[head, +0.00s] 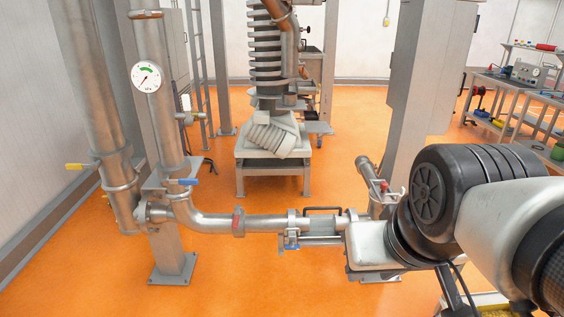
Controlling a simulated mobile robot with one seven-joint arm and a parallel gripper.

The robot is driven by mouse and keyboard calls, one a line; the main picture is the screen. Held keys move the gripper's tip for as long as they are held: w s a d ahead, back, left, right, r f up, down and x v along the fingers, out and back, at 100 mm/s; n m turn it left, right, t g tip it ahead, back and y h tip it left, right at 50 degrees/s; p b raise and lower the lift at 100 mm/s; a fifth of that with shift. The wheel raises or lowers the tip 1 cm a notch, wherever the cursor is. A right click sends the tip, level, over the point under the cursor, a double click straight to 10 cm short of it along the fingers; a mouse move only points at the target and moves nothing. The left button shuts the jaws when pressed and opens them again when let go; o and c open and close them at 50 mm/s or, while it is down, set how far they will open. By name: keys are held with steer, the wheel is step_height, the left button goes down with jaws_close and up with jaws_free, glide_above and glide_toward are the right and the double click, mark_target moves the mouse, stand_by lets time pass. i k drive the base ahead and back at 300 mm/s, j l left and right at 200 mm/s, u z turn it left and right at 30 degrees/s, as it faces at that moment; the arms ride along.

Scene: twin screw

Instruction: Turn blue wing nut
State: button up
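A small blue part (291,246), which looks like the blue wing nut, shows low on the horizontal steel pipe, just below a pipe clamp. My arm comes in from the right. Its pale end reaches left, and grey bars that look like my gripper's fingers (294,241) extend to the blue part and overlap it in the picture. I cannot tell whether they touch it or are closed on it. The fingertips are too small to make out clearly, and the arm hides part of the pipe's right end.
The horizontal steel pipe (262,224) carries a red part (238,222). A blue-handled valve (188,181) and a yellow-handled one (75,166) are on the left. A red knob (384,186) is close to my arm. A grey column (415,85) stands behind. Orange floor is clear in front.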

mark_target(291, 246)
steer(key=j+u, duration=0.1)
steer(key=i+j+z, duration=0.1)
steer(key=i+j, duration=0.15)
steer(key=i, duration=0.2)
steer(key=k, duration=0.8)
steer(key=i+j+z, duration=0.3)
steer(key=j, duration=0.3)
steer(key=i+j+z, duration=0.3)
steer(key=j, duration=0.4)
steer(key=i, duration=0.05)
